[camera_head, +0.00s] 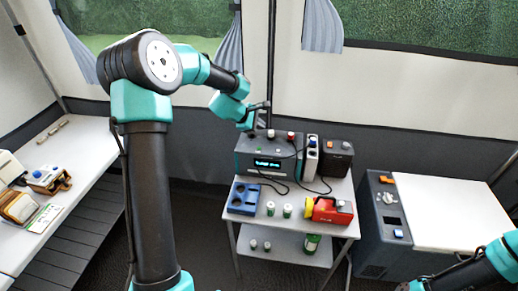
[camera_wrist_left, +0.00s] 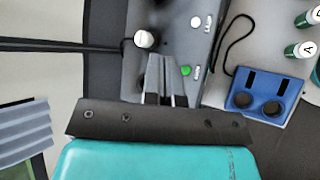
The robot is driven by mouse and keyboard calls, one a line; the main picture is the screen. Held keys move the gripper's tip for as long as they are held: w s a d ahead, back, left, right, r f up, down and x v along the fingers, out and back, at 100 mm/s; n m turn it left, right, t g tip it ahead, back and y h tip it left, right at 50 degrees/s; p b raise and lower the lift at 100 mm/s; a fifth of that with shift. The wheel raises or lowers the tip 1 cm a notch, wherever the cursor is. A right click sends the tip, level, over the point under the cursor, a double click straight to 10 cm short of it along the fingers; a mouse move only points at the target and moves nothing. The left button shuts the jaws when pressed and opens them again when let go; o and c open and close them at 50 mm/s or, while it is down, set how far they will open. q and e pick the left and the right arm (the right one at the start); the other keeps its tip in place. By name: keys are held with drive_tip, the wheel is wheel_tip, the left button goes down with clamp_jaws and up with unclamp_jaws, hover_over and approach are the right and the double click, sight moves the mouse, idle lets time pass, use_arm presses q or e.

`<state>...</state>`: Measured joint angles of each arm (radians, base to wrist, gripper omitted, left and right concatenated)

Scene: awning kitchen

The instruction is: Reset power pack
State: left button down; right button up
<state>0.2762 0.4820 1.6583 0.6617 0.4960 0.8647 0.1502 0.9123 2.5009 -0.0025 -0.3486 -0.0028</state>
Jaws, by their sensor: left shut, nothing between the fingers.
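A dark box with a lit teal display (camera_head: 267,163), likely the power pack, stands at the back of the small table. A red knob (camera_head: 291,135) is on its top. My left gripper (camera_head: 262,107) is above the box's top at its back left. In the left wrist view, the left gripper (camera_wrist_left: 166,98) is shut and empty over the grey panel (camera_wrist_left: 170,42). A white round knob (camera_wrist_left: 144,39) lies just ahead of it, and a lit green button (camera_wrist_left: 186,71) lies close to its right. Contact with the panel cannot be told. The right gripper is out of view.
A blue two-hole holder (camera_head: 243,198), green-and-white cylinders (camera_head: 287,210) and a red-yellow device (camera_head: 329,210) stand on the small table's front. A black box (camera_head: 336,157) is at back right. Cables cross the tabletop. A bare white worktop (camera_head: 445,212) is at right.

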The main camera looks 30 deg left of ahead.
sight(259, 149)
use_arm(q)
drive_tip(key=shift+f, duration=4)
drive_tip(key=shift+f, duration=0.1)
drive_tip(key=shift+f, duration=0.3)
drive_tip(key=shift+f, duration=0.35)
drive_tip(key=shift+r, duration=0.75)
drive_tip(key=shift+r, duration=2.5)
